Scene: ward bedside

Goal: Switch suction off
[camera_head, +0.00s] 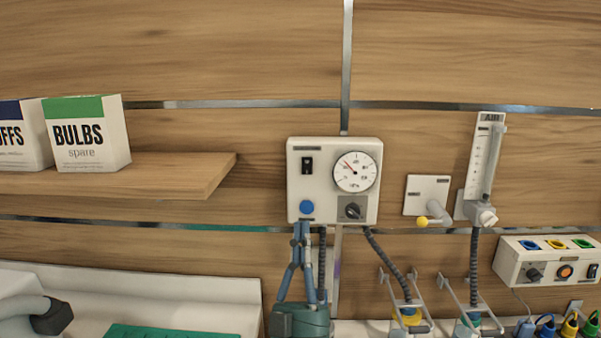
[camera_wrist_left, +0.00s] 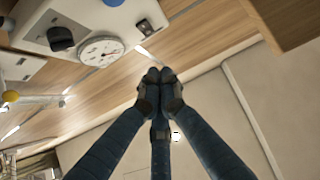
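The white suction unit (camera_head: 333,147) is on the wooden wall in the middle of the head view. It has a black rocker switch (camera_head: 307,164), a round gauge (camera_head: 355,171) with its needle pointing up and left, a blue button (camera_head: 307,207) and a black knob (camera_head: 351,210). I cannot tell the switch's position. My left gripper (camera_head: 300,230) points up just below the blue button in this view. In the left wrist view its fingertips (camera_wrist_left: 159,76) are together and empty, with the gauge (camera_wrist_left: 101,51) and rocker switch (camera_wrist_left: 146,27) beyond them. My right gripper is not in view.
A wooden shelf (camera_head: 150,175) with a BULBS box (camera_head: 85,134) is at left. A flowmeter (camera_head: 485,165) and a wall plate with a yellow-tipped lever (camera_head: 428,195) are at right, with dark hoses below. A white control box (camera_head: 545,262) is at lower right.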

